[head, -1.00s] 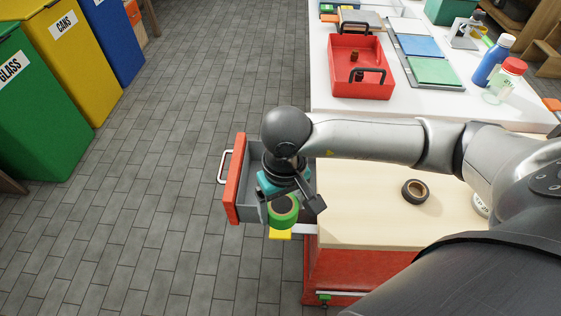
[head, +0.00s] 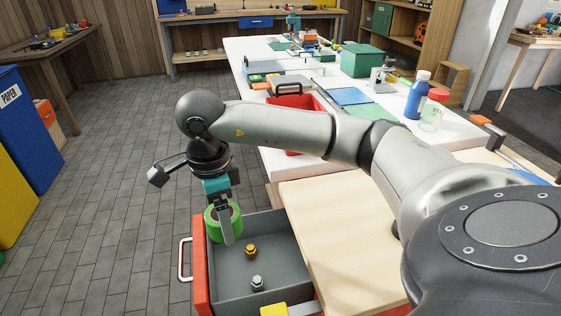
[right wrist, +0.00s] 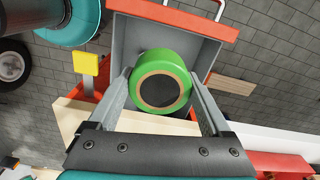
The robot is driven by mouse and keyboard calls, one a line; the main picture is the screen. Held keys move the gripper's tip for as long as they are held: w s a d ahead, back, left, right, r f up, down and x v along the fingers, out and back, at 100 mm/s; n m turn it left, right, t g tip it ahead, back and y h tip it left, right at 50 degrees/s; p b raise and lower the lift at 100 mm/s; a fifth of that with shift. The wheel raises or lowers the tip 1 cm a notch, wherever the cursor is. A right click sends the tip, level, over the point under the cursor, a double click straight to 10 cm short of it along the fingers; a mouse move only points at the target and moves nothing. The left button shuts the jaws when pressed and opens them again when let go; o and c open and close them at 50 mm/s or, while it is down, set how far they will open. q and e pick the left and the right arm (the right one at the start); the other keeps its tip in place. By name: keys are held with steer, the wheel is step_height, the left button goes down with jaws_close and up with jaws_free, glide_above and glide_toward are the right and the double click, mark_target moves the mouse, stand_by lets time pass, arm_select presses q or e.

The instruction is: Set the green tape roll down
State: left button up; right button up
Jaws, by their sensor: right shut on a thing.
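The green tape roll (head: 223,221) is held in my right gripper (head: 226,228), whose arm comes in from the right. In the right wrist view, the roll (right wrist: 161,80) sits between the two fingers (right wrist: 160,103), its round face with brown core and dark centre towards the camera. The roll is at the far left corner of the open grey drawer (head: 276,270) in the head view; I cannot tell whether it touches the drawer. My left gripper is not in view.
A brass-coloured bolt (head: 251,250) and a grey bolt (head: 257,283) stand in the drawer. Its red front (head: 200,270) has a metal handle (head: 184,259). A yellow piece (head: 273,310) is at the near side. The wooden worktop (head: 335,235) is right of the drawer.

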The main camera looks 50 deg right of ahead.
mark_target(236, 275)
steer(key=m, duration=0.1)
steer(key=w+d+r+m+b, duration=0.1)
steer(key=m, duration=0.1)
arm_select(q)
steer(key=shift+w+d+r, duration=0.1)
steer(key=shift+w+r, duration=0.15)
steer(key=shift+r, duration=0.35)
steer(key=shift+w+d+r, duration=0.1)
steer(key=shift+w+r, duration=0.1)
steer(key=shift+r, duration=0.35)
arm_select(e)
steer(key=shift+f+m, duration=0.15)
steer(key=shift+m, duration=0.15)
